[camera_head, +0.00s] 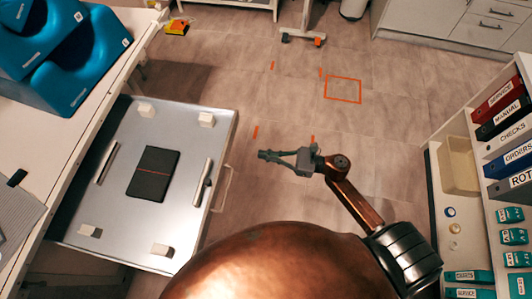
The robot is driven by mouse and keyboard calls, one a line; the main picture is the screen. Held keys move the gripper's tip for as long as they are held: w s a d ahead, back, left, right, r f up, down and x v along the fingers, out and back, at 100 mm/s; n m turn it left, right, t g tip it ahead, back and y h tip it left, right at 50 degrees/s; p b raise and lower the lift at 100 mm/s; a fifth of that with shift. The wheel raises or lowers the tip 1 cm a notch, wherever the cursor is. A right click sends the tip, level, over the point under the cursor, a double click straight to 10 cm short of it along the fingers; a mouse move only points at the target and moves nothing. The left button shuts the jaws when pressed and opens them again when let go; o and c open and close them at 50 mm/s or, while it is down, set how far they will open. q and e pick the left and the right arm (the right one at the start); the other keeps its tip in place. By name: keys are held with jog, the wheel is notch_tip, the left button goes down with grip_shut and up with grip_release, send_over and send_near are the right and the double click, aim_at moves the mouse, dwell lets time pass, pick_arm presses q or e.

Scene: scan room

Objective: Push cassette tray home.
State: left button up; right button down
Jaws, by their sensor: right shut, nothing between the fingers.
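The cassette tray (188,120) is a light metal tray that juts out from under the table on the left. A dark flat cassette with a red line (153,174) lies in its middle, between two pale bars. Small white blocks stand near the tray's corners. A pale handle (226,187) is on the tray's right side. My right gripper (264,155) is shut and empty, to the right of the tray and apart from it, pointing left toward it. My left gripper is not in view.
Blue foam blocks (70,60) sit on the table at upper left. A shelf with binders (500,125) stands on the right. A wheeled stand (303,37) is at the back. The floor beyond my gripper is clear, with orange markings (343,89).

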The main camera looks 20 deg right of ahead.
aim_at(228, 149)
jog(key=x, duration=1)
jog(key=shift+w+a, duration=0.15)
jog(key=shift+w, duration=0.05)
